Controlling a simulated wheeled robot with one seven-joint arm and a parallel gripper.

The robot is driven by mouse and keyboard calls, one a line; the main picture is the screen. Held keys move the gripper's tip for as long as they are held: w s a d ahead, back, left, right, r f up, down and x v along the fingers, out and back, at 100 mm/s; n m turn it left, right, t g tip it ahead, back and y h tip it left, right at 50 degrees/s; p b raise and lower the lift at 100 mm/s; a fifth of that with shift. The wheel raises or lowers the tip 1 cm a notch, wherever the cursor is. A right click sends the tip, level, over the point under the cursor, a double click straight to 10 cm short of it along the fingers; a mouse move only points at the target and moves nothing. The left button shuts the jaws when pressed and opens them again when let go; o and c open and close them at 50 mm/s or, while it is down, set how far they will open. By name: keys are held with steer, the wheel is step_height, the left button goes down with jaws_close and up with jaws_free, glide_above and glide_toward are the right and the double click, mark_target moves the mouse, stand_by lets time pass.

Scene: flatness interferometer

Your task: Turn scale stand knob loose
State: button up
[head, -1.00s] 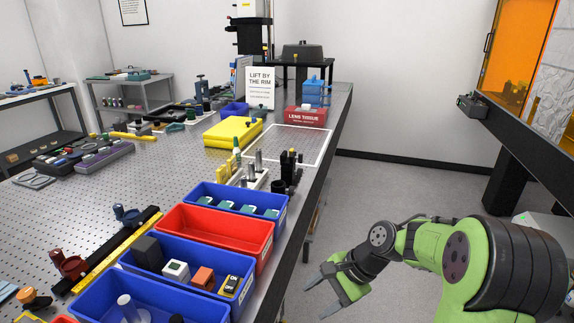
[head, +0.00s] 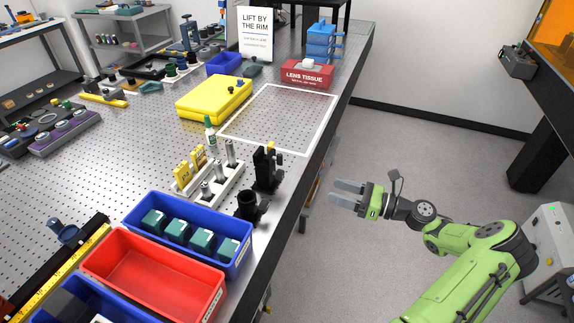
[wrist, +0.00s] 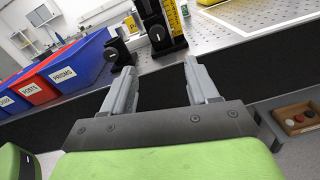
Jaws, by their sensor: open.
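A black upright stand (head: 266,168) with a yellow strip at its top stands near the right edge of the perforated table. The wrist view shows it at the top centre as a black stand (wrist: 165,42) with a dark round knob (wrist: 156,33) bearing a pale mark and a yellow graduated scale (wrist: 173,14) behind. A lower black holder (head: 248,205) is beside it, with a similar knob (wrist: 112,54) in the wrist view. My gripper (head: 333,191) is open and empty, off the table's right side over the floor, apart from the stand. Its fingers (wrist: 161,68) point towards the table edge.
A blue bin (head: 243,262) of green blocks and a red empty bin (head: 165,270) are in front of the stand. A white rack of posts (head: 215,185) is on its left. A white-outlined area (head: 285,112) behind is clear. An open wooden tray (wrist: 300,128) is below the tabletop.

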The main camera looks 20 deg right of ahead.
mark_target(278, 174)
steer(key=b+x, duration=0.1)
steer(key=x, duration=1.4)
steer(key=shift+a+b, duration=0.35)
steer(key=shift+b, duration=0.05)
steer(key=c, duration=1)
steer(key=shift+c, duration=0.2)
